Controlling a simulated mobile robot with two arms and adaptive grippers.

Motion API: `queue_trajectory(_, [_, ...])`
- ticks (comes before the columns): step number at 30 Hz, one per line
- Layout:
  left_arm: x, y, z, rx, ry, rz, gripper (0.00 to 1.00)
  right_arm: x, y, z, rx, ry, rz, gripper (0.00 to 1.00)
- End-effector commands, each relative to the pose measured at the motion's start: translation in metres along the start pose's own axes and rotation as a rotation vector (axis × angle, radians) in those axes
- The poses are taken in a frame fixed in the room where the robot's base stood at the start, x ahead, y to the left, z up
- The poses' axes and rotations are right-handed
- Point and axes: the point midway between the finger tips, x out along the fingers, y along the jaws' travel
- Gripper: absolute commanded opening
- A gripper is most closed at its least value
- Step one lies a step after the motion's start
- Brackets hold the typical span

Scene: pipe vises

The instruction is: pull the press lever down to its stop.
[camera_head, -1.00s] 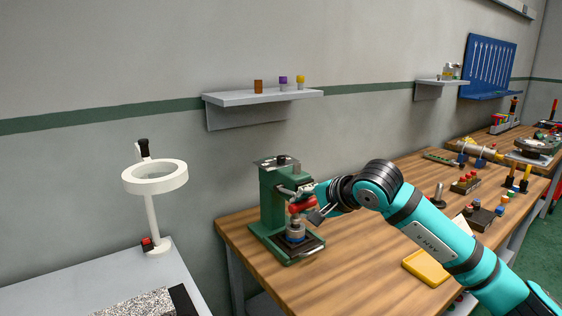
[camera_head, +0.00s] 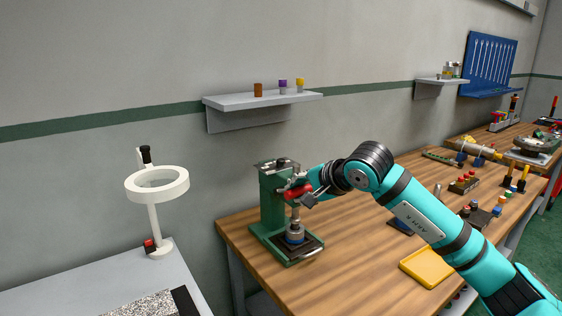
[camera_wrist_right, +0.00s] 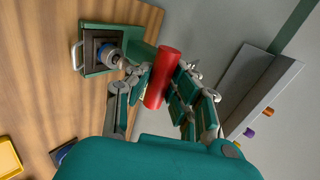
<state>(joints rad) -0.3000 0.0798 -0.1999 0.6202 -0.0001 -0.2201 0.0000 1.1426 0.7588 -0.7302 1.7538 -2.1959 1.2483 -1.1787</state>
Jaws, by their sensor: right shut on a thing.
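The green press (camera_head: 271,204) stands at the near left corner of the wooden bench, with its dark base plate and a metal ram (camera_head: 296,228) over it. Its lever ends in a red cylindrical handle (camera_head: 294,192), seen up close in the wrist view (camera_wrist_right: 163,75). My right gripper (camera_head: 305,193) is shut on the red handle, which lies between its fingers in the wrist view. The gripper hides part of the lever. The handle is near the upper part of the press, well above the base plate. My left gripper is not in view.
A yellow tray (camera_head: 427,268) lies on the bench (camera_head: 345,258) under my right arm. Dark blocks with coloured parts (camera_head: 480,217) stand farther right. A white ring lamp (camera_head: 157,185) is on the table at left. A wall shelf (camera_head: 262,100) hangs above the press.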

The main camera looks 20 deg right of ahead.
Motion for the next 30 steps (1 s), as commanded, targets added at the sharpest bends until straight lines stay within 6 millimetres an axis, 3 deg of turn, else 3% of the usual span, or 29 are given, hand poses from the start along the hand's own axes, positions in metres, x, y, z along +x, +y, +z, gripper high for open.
queue_trajectory(21, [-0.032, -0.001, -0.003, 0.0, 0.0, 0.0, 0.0, 0.001, -0.051, -0.001, 0.001, 0.002, -0.004, 0.0])
queue_trajectory(29, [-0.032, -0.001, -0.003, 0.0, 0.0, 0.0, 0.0, 0.003, -0.054, -0.001, 0.0, 0.003, -0.006, 0.0])
queue_trajectory(30, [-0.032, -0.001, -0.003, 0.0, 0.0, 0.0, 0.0, 0.003, -0.054, -0.001, 0.0, 0.003, -0.005, 0.21])
